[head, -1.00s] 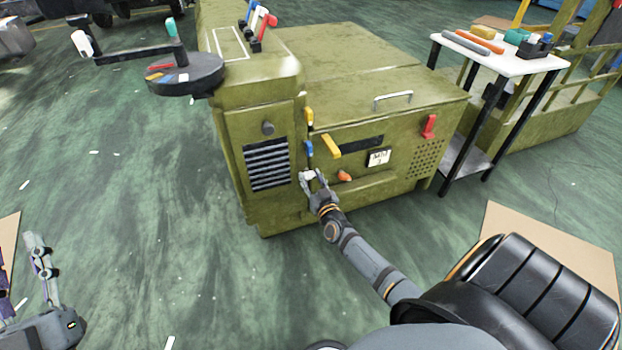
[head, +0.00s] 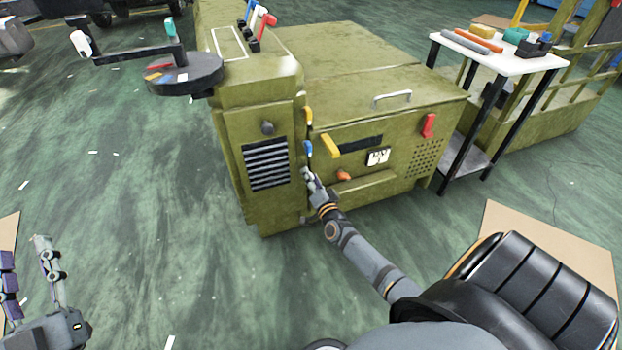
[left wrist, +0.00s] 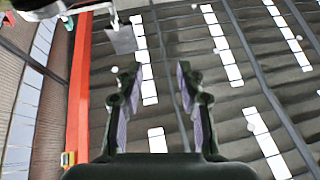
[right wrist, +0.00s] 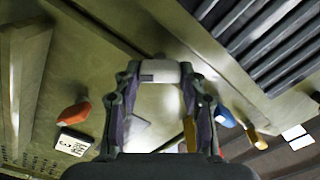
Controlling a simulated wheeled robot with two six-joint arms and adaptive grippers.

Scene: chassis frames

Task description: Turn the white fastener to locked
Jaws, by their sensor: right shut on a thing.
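The white fastener (right wrist: 160,72) sits between the fingertips of my right gripper (right wrist: 158,82) in the right wrist view, and the fingers are closed on its two sides. In the head view my right gripper (head: 309,178) is at the front of the olive chassis (head: 230,190), below a blue fastener (head: 308,149) and a yellow one (head: 308,116). There the fingers mostly hide the white fastener, so its angle is hard to tell. My left gripper (head: 28,270) is open and empty at the lower left, far from the chassis; its spread fingers show in the left wrist view (left wrist: 155,85).
Close to my right gripper are a vent grille (head: 267,165), an orange knob (head: 343,175), a yellow handle (head: 331,145) and a label plate (head: 378,157). A red handle (head: 429,125) is further right. A white-topped table (head: 500,55) stands beyond. The floor at left is clear.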

